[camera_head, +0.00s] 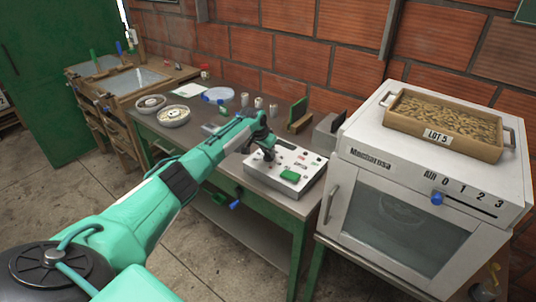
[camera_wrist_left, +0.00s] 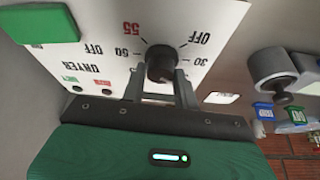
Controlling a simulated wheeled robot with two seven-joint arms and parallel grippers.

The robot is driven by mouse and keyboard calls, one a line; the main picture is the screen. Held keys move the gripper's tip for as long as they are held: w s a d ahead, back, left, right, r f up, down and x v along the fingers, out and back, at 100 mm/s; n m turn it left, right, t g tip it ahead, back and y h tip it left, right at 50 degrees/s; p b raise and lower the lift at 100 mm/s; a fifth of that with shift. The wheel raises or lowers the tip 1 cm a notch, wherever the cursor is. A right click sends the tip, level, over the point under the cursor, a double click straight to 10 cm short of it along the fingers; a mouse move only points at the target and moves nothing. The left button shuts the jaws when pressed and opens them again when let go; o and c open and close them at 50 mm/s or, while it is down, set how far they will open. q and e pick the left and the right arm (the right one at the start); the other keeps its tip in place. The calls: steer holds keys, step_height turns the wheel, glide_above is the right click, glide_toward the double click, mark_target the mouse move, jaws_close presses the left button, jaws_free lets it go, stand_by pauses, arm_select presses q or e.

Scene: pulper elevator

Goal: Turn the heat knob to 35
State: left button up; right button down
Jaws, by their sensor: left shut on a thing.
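The heat knob (camera_wrist_left: 160,62) is a dark round knob on a white control panel (camera_wrist_left: 110,62). Around it are printed marks, upside down in the left wrist view: OFF, 30, a number like 50 or 60, and a red number. I cannot tell where the knob points. My left gripper (camera_wrist_left: 162,84) is shut on the knob, one finger on each side. In the head view the left gripper (camera_head: 268,152) reaches down to the control box (camera_head: 310,161) on the bench and hides the knob. My right gripper is not in view.
A white oven (camera_head: 390,210) with a blue slider knob (camera_head: 437,199) stands at right, bearing a wooden tray (camera_head: 450,148) labelled LOT 5. A green button (camera_head: 290,176) is on the control box. Bowls (camera_head: 173,116) and cups (camera_head: 258,102) stand on the bench (camera_head: 222,86).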

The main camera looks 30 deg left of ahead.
arm_select(q)
steer(key=m+h+b, duration=0.1)
steer(key=m+b, duration=0.1)
steer(key=shift+f+m, duration=0.15)
steer(key=shift+m, duration=0.15)
steer(key=shift+a+m+b, duration=0.1)
steer(key=shift+m+b, duration=0.3)
steer(key=shift+m, duration=0.2)
steer(key=o, duration=1)
steer(key=shift+c, duration=0.2)
steer(key=shift+r, duration=0.2)
